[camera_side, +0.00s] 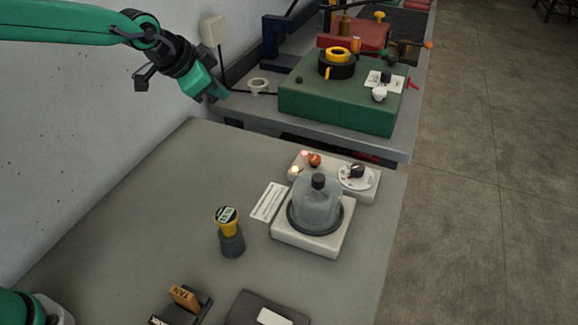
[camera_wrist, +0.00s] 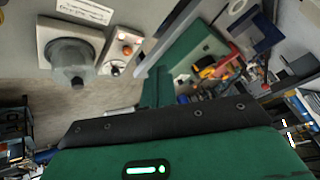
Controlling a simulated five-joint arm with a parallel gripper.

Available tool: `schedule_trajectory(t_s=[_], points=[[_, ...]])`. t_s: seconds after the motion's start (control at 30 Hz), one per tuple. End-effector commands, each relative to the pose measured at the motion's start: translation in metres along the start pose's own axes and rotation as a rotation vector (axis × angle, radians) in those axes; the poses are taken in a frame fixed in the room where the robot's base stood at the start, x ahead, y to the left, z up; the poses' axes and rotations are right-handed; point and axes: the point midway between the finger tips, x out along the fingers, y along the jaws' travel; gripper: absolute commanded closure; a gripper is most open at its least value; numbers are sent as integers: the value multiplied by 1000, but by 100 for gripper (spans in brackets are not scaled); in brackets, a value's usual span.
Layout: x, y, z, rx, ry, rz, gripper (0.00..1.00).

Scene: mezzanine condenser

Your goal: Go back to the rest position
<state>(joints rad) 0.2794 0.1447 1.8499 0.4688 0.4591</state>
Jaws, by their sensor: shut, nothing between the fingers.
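My gripper (camera_side: 218,93) is at the upper left in the side view, at the end of my green and black arm. It is in the air near the left end of the grey bench, well apart from the glass vessel. It is shut and empty. The wrist view does not show the fingertips clearly.
A glass vessel with a dark cap (camera_side: 317,203) stands on a white base, in front of a control box with a dial (camera_side: 356,177). A yellow and black gauge (camera_side: 229,232) stands upright to its left. A green machine (camera_side: 340,98) sits behind. The left tabletop is clear.

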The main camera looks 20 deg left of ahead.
Motion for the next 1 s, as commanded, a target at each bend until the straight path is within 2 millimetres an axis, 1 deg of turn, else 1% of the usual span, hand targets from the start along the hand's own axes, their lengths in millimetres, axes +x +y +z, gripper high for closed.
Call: schedule_trajectory(t_s=[0.03, 0.1, 0.3, 0.5, 0.8, 1.0], points=[[-14, -4, 9, -29, -8, -6, 100], [-30, -6, 22, -69, -22, -11, 100], [-74, -9, 60, -183, -61, -26, 100], [-111, -4, 101, -297, -98, -42, 100], [-157, 14, 165, -470, -152, -71, 100], [-179, 32, 207, -584, -186, -91, 100]])
